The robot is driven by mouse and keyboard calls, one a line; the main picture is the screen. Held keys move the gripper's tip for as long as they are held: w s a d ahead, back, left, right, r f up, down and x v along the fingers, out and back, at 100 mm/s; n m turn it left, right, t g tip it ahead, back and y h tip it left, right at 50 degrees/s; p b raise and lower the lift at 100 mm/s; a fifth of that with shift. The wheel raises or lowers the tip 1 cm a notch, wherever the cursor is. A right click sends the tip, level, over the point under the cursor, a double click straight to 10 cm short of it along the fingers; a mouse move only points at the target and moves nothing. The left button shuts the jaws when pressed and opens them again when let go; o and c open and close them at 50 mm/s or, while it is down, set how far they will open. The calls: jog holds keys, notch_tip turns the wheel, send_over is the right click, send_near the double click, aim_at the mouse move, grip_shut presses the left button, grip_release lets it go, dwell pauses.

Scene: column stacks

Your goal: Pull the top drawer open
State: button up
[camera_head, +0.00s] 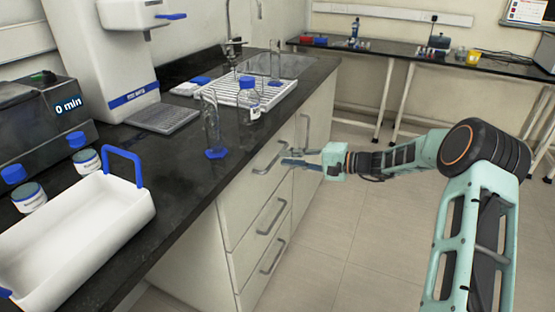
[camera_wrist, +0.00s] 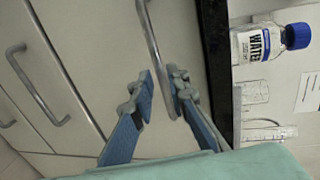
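The top drawer (camera_head: 240,208) is in the white cabinet under the black counter and looks shut. Its grey bar handle (camera_head: 258,169) shows just left of my gripper (camera_head: 290,157) in the head view. In the wrist view the top drawer (camera_wrist: 100,40) lies beside the dark counter edge, and its handle (camera_wrist: 152,40) runs down between the fingertips. My gripper (camera_wrist: 160,80) is open, with one blue finger on each side of the handle's near end. A gap shows on the left side; I cannot tell whether the right finger touches the handle.
Lower drawers with handles (camera_head: 270,215) sit beneath. A cabinet door handle (camera_head: 305,131) is just right of the drawers. On the counter stand a glass cylinder (camera_head: 212,125), a water bottle (camera_head: 249,100) and a white tray (camera_head: 150,208). The floor in front is clear.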

aim_at(278, 157)
jog(key=shift+x, duration=2.15)
jog(key=shift+c, duration=0.3)
grip_shut()
jog(key=shift+s, duration=0.1)
jog(key=f+b+v, duration=0.1)
jog(key=f+v, duration=0.2)
jog(key=v, duration=1.4)
jog(key=d+f+b+v, duration=0.1)
jog(key=f+v, duration=0.3)
jog(key=v, duration=1.4)
jog(key=shift+s+d+f, duration=0.25)
jog(key=shift+d, duration=0.2)
jog(key=shift+o, duration=0.3)
grip_release()
